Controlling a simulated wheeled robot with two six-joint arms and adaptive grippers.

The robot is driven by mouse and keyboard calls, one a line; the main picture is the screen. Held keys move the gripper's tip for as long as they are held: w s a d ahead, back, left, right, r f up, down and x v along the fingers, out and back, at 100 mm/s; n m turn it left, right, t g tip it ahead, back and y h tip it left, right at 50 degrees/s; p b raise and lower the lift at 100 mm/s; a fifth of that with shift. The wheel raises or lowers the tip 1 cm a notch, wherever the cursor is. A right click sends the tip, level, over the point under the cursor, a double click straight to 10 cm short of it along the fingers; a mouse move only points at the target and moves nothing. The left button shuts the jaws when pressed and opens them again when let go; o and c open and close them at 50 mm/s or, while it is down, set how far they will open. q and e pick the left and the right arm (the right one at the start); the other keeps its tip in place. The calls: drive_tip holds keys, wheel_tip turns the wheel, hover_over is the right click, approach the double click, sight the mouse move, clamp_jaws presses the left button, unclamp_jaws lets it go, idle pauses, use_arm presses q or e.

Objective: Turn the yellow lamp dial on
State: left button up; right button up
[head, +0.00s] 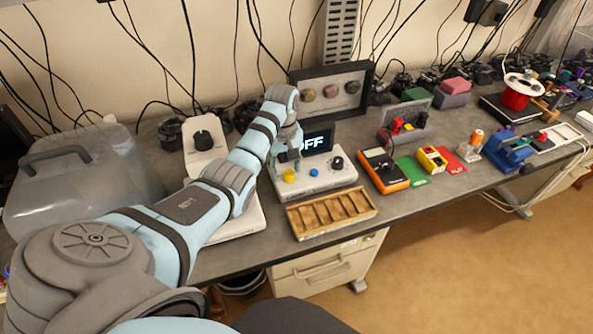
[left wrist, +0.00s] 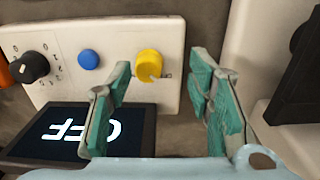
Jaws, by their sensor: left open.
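The yellow lamp dial (head: 289,176) is a round knob on a white control box (head: 318,183); it also shows in the left wrist view (left wrist: 149,65). A blue button (left wrist: 89,60) and a black knob (left wrist: 29,68) sit in the same row on the box. A screen (head: 318,138) behind them reads "OFF"; it shows upside down in the left wrist view (left wrist: 80,132). My left gripper (head: 286,158) is above the dial, with its jaws (left wrist: 162,70) open. In the left wrist view the dial appears between the fingertips, nearer the left finger; contact cannot be seen. My right gripper is out of view.
A wooden compartment tray (head: 331,213) lies in front of the box. An orange multimeter (head: 383,171) stands to its right. A framed display (head: 333,91) stands behind. A large clear container (head: 80,180) is at the left, and a white device (head: 204,146) stands beside my left arm.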

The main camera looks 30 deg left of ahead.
sight(289, 173)
use_arm(q)
drive_tip(key=w+f, duration=0.1)
drive_tip(key=f, duration=0.1)
drive_tip(key=w+f, duration=0.1)
drive_tip(key=w, duration=0.1)
drive_tip(key=shift+a+f, duration=0.1)
drive_tip(key=shift+f, duration=0.3)
drive_tip(key=shift+s, duration=0.1)
drive_tip(key=shift+s+r, duration=0.2)
drive_tip(key=shift+s, duration=0.1)
drive_tip(key=shift+s+r, duration=0.25)
drive_tip(key=shift+s, duration=0.2)
drive_tip(key=c, duration=0.6)
drive_tip(key=shift+w, duration=0.1)
drive_tip(key=shift+c, duration=1.4)
drive_tip(key=shift+f, duration=0.1)
clamp_jaws()
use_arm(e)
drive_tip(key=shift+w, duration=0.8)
